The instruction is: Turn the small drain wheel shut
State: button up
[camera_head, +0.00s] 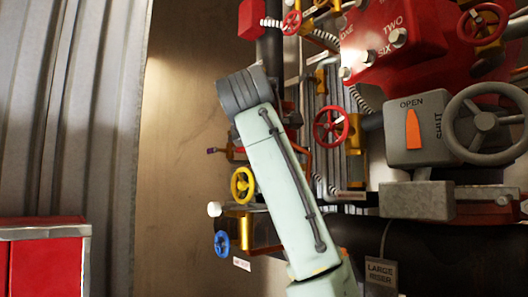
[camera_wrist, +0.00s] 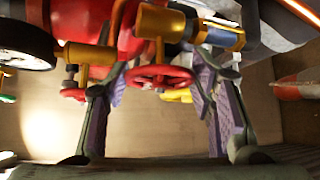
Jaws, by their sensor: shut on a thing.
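In the wrist view a small red handwheel (camera_wrist: 160,77) sits between the two purple-padded fingers of my gripper (camera_wrist: 161,84). The gripper is shut on this wheel, with one pad at each side of its rim. A brass valve body (camera_wrist: 160,20) is close behind it. In the head view my arm hides the gripper and the held wheel. I cannot read a label that marks it as the drain wheel.
The head view shows a yellow wheel (camera_head: 243,185), a blue wheel (camera_head: 221,243), a red wheel (camera_head: 331,126) and a large grey wheel (camera_head: 485,123) beside an OPEN/SHUT indicator (camera_head: 413,128). Pipes crowd the right. A red cabinet (camera_head: 45,262) stands lower left. Bare wall is left of the arm.

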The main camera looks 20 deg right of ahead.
jog(key=shift+f+b, duration=0.15)
jog(key=shift+b, duration=0.15)
jog(key=shift+f+m+t+b, duration=0.1)
jog(key=shift+m+t+b, duration=0.3)
jog(key=shift+t+b, duration=0.1)
jog(key=shift+f+m+t+h+b, duration=0.15)
jog(key=shift+m+t+h+b, duration=0.25)
jog(key=shift+m+t+b, duration=0.5)
jog(key=m+t+h+b, duration=0.1)
jog(key=m+b, duration=0.1)
jog(key=m, duration=0.1)
jog(key=shift+t+h+b, duration=0.4)
jog(key=shift+m+t+h+b, duration=0.35)
jog(key=shift+m+h, duration=0.25)
jog(key=shift+m, duration=0.2)
jog(key=shift+r, duration=0.2)
jog(key=o, duration=1.2)
